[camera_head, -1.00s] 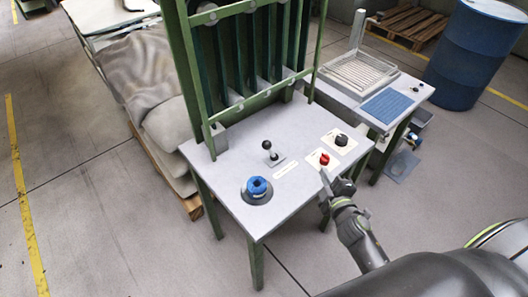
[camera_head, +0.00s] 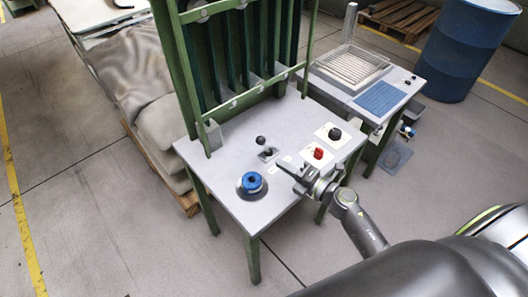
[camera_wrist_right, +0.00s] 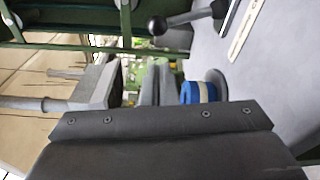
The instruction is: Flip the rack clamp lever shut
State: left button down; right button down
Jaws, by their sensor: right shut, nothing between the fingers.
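The rack clamp lever (camera_head: 262,146) is a short stick with a black ball knob, standing near the middle of the grey tabletop and leaning slightly toward the rack. In the right wrist view the lever (camera_wrist_right: 185,20) shows at the top, with its ball toward the left. The green rack (camera_head: 235,60) stands behind it. My right gripper (camera_head: 282,169) is shut and empty over the tabletop, just right of and in front of the lever, apart from it. Its closed fingers (camera_wrist_right: 157,84) also show in the wrist view. My left gripper is in neither view.
A blue round knob (camera_head: 251,183) sits at the table's front left. A red knob (camera_head: 318,153) and a black knob (camera_head: 335,133) are on the right, close to my right arm. A side table with a wire tray (camera_head: 350,62) stands to the right.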

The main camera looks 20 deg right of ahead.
aim_at(264, 138)
jog(key=p+x, duration=0.1)
jog(key=x, duration=0.8)
jog(key=shift+w+a, duration=0.2)
jog(key=shift+w, duration=0.15)
jog(key=shift+d+r, duration=0.1)
jog(key=shift+r, duration=0.05)
jog(key=shift+d+r+m, duration=0.1)
jog(key=shift+d+m, duration=0.1)
jog(key=shift+m, duration=0.2)
jog(key=shift+w+d+r+p, duration=0.1)
jog(key=shift+p, duration=0.25)
jog(key=shift+w+d+r+m, duration=0.2)
jog(key=shift+d+m, duration=0.1)
jog(key=shift+m, duration=0.2)
jog(key=shift+w+d+r+m+p, duration=0.2)
jog(key=shift+d+m+p, duration=0.1)
jog(key=shift+d+m, duration=0.2)
jog(key=shift+w+d+r+m+p, duration=0.1)
jog(key=shift+d+r+m+p, duration=0.15)
jog(key=shift+d+m, duration=0.25)
jog(key=shift+w+d+m+t, duration=0.25)
jog(key=shift+d+m, duration=0.45)
jog(key=shift+m, duration=0.25)
jog(key=shift+w+d+m+t, duration=0.25)
jog(key=shift+d+m, duration=0.4)
jog(key=shift+m, duration=0.35)
jog(key=shift+w+d+m+t, duration=0.2)
jog(key=shift+d+m, duration=0.5)
jog(key=shift+m, duration=0.25)
